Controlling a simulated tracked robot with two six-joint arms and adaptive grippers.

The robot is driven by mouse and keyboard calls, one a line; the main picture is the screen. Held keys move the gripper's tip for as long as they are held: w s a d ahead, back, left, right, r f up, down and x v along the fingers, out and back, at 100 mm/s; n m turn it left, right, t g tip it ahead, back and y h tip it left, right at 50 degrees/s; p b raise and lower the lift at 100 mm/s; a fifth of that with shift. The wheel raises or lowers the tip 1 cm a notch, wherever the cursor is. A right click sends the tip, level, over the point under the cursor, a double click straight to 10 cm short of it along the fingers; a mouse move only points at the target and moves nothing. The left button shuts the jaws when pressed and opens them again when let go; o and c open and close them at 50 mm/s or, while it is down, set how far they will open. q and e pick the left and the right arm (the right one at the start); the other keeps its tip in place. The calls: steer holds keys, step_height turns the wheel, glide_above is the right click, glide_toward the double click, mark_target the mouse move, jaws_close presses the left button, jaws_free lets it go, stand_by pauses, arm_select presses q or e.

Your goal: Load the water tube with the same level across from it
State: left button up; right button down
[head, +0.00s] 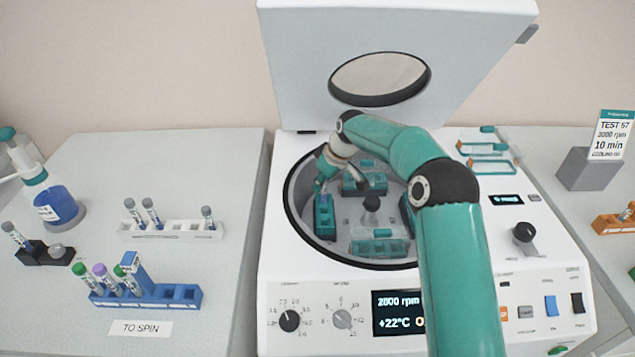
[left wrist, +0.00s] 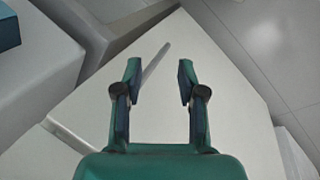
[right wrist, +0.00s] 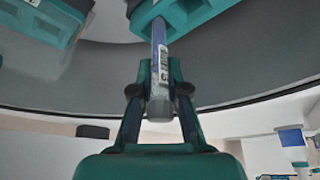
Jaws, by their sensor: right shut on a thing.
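My right gripper (head: 321,182) reaches into the open centrifuge (head: 270,275) bowl, at the left teal bucket (head: 325,222). In the right wrist view my right gripper (right wrist: 160,98) is shut on a grey-capped tube (right wrist: 160,72) with a printed label. The tube's far end meets a teal bucket (right wrist: 190,12); how deep it sits is hidden. The other teal buckets, at the back (head: 365,183) and front (head: 380,246), sit around the central hub (head: 371,203); the right one is partly behind my arm. My left gripper (left wrist: 160,85) is open and empty.
A white rack (head: 185,230) holds grey-capped tubes on the left bench. A blue rack (head: 165,294) holds green- and purple-capped tubes behind a "TO SPIN" label (head: 141,328). A black holder (head: 35,255) has one tube. The raised lid (head: 300,60) stands behind the bowl.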

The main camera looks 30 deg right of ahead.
steer(key=shift+f+b, duration=0.65)
steer(key=shift+f, duration=0.45)
steer(key=c, duration=1.1)
jaws_free()
steer(key=shift+s, duration=0.1)
steer(key=v, duration=1.2)
